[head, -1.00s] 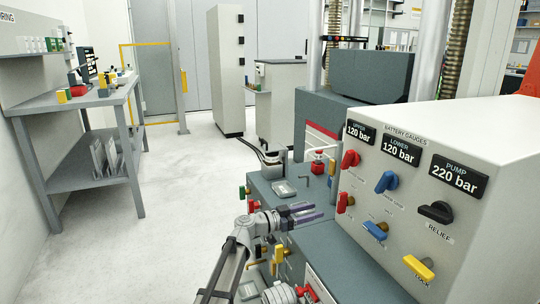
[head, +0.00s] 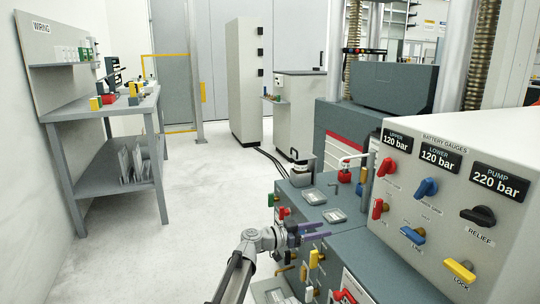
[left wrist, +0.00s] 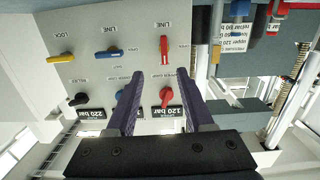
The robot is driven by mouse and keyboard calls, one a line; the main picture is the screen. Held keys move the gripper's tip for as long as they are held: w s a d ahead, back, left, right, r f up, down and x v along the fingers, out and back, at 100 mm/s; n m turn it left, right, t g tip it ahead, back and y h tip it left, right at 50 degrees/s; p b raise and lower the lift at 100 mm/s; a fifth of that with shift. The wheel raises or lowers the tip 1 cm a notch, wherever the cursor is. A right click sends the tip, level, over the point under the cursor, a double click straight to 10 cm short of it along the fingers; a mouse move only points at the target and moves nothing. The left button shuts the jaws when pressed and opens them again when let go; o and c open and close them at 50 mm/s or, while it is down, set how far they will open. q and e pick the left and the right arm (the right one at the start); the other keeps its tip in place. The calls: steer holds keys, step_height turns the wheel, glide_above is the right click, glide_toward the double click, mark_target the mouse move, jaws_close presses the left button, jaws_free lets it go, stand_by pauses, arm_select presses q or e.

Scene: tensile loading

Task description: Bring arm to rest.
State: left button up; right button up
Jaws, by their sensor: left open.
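My left gripper (head: 308,233) is in the lower middle of the head view, in front of the grey bench and left of the gauge panel. Its purple-grey fingers are open and apart with nothing between them. In the left wrist view the two fingers (left wrist: 165,103) point at the panel, which appears upside down. The arm comes in from the bottom left of the head view. My right gripper does not show in either view.
The gauge panel (head: 440,225) with red, blue, black and yellow handles stands at the right. The grey bench (head: 300,190) carries flat plates and valves. A workbench (head: 110,108) stands at the left. The floor (head: 205,215) between is clear.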

arm_select(q)
steer(key=s+a+f+n+g+y, duration=0.3)
steer(key=s+a+f+n+y, duration=0.4)
steer(key=s+a+f, duration=0.75)
steer(key=s+a+f+n+g+y, duration=0.1)
steer(key=s+a+f+n+y, duration=0.35)
steer(key=a, duration=0.45)
steer(key=s+a+f+n+g+y, duration=0.1)
steer(key=s+a+f+n+y, duration=0.15)
steer(key=s+a+y, duration=0.45)
steer(key=s+d+r+m+p, duration=0.4)
steer(key=s+d+r, duration=0.15)
steer(key=d, duration=0.35)
step_height(320, 180, up, 36)
steer(key=p, duration=3.6)
steer(key=shift+s+g+h+p, duration=0.3)
steer(key=shift+g+h, duration=0.1)
steer(key=shift+h, duration=0.05)
